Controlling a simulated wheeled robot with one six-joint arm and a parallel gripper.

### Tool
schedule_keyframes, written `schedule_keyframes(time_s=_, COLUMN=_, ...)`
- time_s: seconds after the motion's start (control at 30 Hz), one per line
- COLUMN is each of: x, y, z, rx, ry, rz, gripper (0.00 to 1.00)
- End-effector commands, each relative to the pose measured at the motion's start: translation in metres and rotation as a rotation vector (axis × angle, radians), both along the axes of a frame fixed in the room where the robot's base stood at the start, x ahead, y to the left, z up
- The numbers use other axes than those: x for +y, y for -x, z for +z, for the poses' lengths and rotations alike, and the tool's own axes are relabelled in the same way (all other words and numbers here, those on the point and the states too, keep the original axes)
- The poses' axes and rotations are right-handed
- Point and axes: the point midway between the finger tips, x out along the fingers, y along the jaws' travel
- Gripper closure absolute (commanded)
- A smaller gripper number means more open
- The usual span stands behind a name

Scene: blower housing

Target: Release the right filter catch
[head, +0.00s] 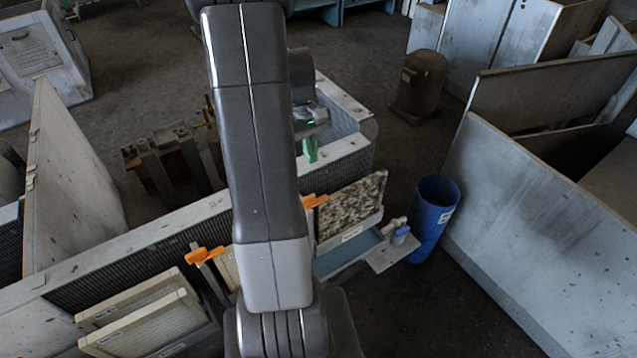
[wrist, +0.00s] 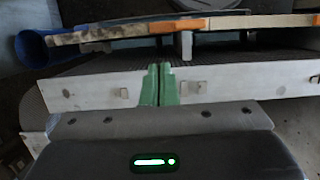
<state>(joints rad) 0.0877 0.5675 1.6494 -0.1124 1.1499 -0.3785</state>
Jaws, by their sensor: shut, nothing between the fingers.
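In the head view two orange catches show on the housing front. The right catch (head: 314,201) stands at the left edge of a dirty, mottled filter (head: 352,208), its lower part partly behind my arm. The left catch (head: 204,256) is left of my arm. My gripper (head: 310,150) has green fingers, shut and empty, over the housing behind the right catch and apart from it. In the wrist view the shut green fingers (wrist: 159,84) are in front of a pale metal beam (wrist: 95,90).
A blue bin (head: 433,210) stands right of the housing, beside a shelf (head: 385,254) carrying a small blue-and-grey fitting. Pale-framed filters (head: 145,320) sit at lower left. Large grey panels (head: 540,200) lean at right. A brown canister (head: 420,82) stands behind. Floor between is bare.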

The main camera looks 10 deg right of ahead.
Motion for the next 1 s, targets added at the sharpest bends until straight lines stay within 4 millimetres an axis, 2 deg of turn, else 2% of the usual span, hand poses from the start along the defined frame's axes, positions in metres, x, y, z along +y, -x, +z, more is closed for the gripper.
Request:
schedule_keyframes(time_s=0.13, x=0.0, y=0.001, z=-0.004, rx=0.002, ry=0.0, rz=0.0, gripper=1.0)
schedule_keyframes(time_s=0.23, x=-0.002, y=0.004, z=-0.015, rx=0.004, ry=0.0, rz=0.0, gripper=1.0)
schedule_keyframes(time_s=0.5, x=-0.006, y=0.016, z=-0.062, rx=0.005, ry=0.0, rz=0.0, gripper=1.0)
schedule_keyframes(time_s=0.7, x=-0.007, y=0.021, z=-0.088, rx=0.002, ry=0.0, rz=0.0, gripper=1.0)
schedule_keyframes(time_s=1.0, x=-0.008, y=0.023, z=-0.097, rx=0.0, ry=0.0, rz=0.0, gripper=1.0)
